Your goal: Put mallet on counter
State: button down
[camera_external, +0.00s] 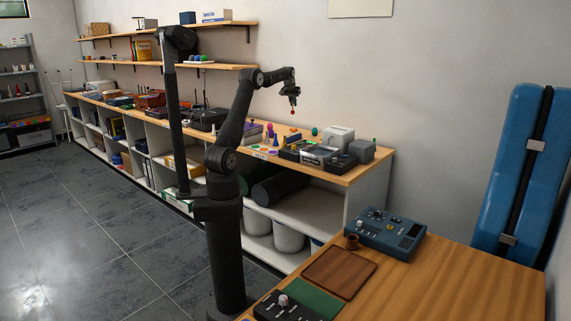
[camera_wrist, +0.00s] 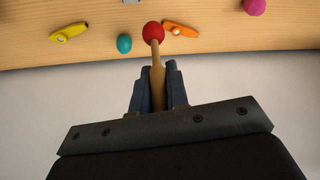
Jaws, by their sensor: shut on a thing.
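The mallet (camera_wrist: 153,34) has a round red head and a light wooden handle. In the wrist view my gripper (camera_wrist: 157,75) is shut on its handle, and the head points away from the fingers. In the external view my gripper (camera_external: 292,96) is raised above the counter (camera_external: 342,175), with the small red head (camera_external: 293,111) hanging just below it. The wooden counter top also shows across the top of the wrist view (camera_wrist: 200,42). The mallet's head overlaps the counter in that view, and the gripper is over the pale area beyond its edge.
In the wrist view a yellow kazoo-like piece (camera_wrist: 69,32), a teal egg (camera_wrist: 124,43), an orange piece (camera_wrist: 181,29) and a magenta ball (camera_wrist: 255,6) lie on the counter. Grey and black devices (camera_external: 320,154) crowd its right end. A wall shelf (camera_external: 200,66) is behind.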

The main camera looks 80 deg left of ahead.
jog(key=shift+s+a+f, duration=1.25)
jog(key=shift+a+f, duration=0.45)
jog(key=shift+f, duration=0.95)
jog(key=shift+s+a+f, duration=1.25)
jog(key=shift+a+f, duration=0.45)
jog(key=shift+f, duration=1)
jog(key=shift+s+a+f, duration=1.25)
jog(key=shift+a+f, duration=0.45)
jog(key=shift+f, duration=0.95)
jog(key=shift+f, duration=0.15)
jog(key=c, duration=1.4)
grip_release()
jog(key=shift+r, duration=0.25)
jog(key=v, duration=1.1)
jog(key=shift+d+r, duration=0.2)
jog(key=shift+r, duration=0.15)
